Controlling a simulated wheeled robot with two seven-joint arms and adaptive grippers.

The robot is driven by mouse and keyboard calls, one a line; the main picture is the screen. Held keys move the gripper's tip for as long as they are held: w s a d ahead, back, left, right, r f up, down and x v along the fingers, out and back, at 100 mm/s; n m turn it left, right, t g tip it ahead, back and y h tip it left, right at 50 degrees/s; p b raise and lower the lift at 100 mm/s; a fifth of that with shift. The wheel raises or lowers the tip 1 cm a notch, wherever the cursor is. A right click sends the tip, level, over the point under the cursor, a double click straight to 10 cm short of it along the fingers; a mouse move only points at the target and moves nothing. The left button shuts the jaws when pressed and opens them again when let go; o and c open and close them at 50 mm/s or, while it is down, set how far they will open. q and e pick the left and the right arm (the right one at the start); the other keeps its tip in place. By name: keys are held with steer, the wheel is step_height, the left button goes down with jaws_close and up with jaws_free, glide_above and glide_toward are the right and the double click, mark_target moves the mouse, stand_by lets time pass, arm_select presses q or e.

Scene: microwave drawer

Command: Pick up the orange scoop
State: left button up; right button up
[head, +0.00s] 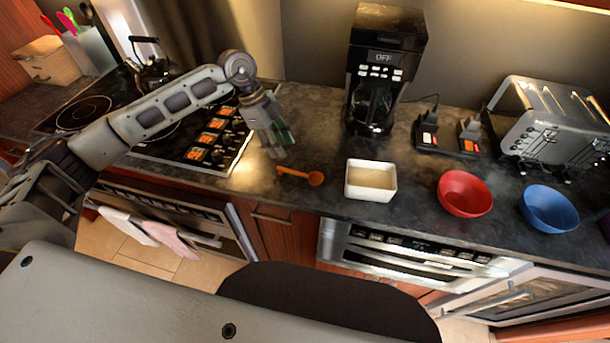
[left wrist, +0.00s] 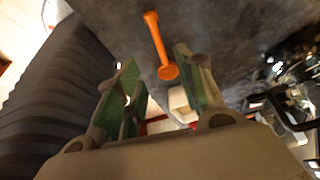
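The orange scoop (head: 301,176) lies flat on the dark countertop, its handle to the left and its round bowl to the right. My left gripper (head: 277,153) hangs above the counter, just behind the scoop's handle end in the head view. In the left wrist view the scoop (left wrist: 159,45) shows beyond and between the two green-padded fingers of the left gripper (left wrist: 157,85). The fingers are apart with nothing between them, and the scoop is not touched. My right gripper is not in view.
A white square bowl (head: 371,180) stands right of the scoop, then a red bowl (head: 465,193) and a blue bowl (head: 550,208). A coffee maker (head: 384,65) stands behind. A stove (head: 190,150) is at left. The counter around the scoop is clear.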

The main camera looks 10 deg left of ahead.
arm_select(q)
glide_above(294, 171)
steer(key=a, duration=0.2)
step_height(294, 171, down, 5)
steer(key=shift+d+r+p, duration=0.1)
steer(key=shift+p, duration=0.2)
steer(key=shift+f, duration=0.2)
steer(key=shift+p+x, duration=0.65)
steer(key=shift+x, duration=1.25)
steer(key=shift+w+d+f, duration=0.1)
steer(key=shift+d+f, duration=0.05)
steer(key=shift+f, duration=0.45)
steer(key=shift+f, duration=0.1)
jaws_close()
